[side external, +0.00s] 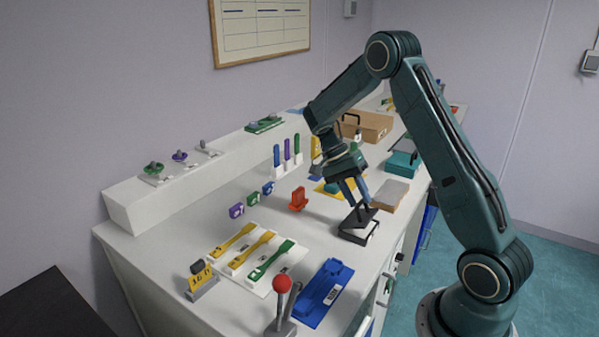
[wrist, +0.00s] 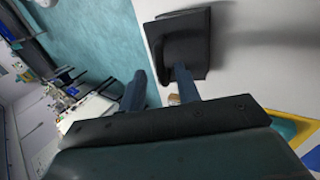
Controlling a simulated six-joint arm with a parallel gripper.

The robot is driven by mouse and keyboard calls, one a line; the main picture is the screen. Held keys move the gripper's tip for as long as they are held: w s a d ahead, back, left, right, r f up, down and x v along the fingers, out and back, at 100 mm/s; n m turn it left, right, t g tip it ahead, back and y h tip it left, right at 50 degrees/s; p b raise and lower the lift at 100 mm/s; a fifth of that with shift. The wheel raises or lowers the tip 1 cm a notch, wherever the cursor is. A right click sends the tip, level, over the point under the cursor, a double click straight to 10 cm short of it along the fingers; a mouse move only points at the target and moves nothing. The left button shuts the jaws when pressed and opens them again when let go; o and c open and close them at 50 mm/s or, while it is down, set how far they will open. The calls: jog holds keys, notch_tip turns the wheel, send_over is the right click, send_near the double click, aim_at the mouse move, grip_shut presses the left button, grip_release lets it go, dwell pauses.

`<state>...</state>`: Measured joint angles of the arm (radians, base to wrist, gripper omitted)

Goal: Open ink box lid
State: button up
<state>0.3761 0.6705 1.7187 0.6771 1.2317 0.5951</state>
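The ink box appears to be the small black box (side external: 356,234) on the bench near its right-hand edge, with a pale label on its side. A dark upper part, which looks like its lid (side external: 365,214), sits on top and seems tilted; how far it is raised I cannot tell. My gripper (side external: 359,204) reaches down over the box, its two fingers apart. In the wrist view the black box (wrist: 187,48) is beyond the fingers. The right fingertip of my gripper (wrist: 159,76) overlaps the box's near edge; whether it touches is unclear. Nothing shows clearly between the fingers.
A blue tray (side external: 322,292) and a red-knobbed lever (side external: 281,286) stand at the front. A white board (side external: 237,268) with yellow and green strips lies left.

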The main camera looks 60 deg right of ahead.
aim_at(369, 217)
jog(key=shift+s+t, duration=0.25)
jog(key=shift+t, duration=0.05)
jog(key=shift+s+a+f+t, duration=0.1)
jog(key=shift+s+f+t, duration=0.25)
jog(key=shift+s+t, duration=0.5)
jog(key=shift+s+f+t, duration=0.3)
jog(key=shift+s+t, duration=0.2)
jog(key=shift+t, duration=0.55)
jog(key=v, duration=1.3)
jog(key=s+a+r+n+t, duration=0.3)
jog(key=s+a+n, duration=0.3)
jog(key=a+n, duration=0.2)
jog(key=s+a+r+n+t, duration=0.4)
jog(key=s+a+n, duration=0.2)
jog(key=a, duration=0.5)
jog(key=shift+a+n, duration=0.3)
jog(key=shift+n, duration=0.8)
jog(key=shift+r, duration=0.1)
jog(key=shift+c, duration=0.4)
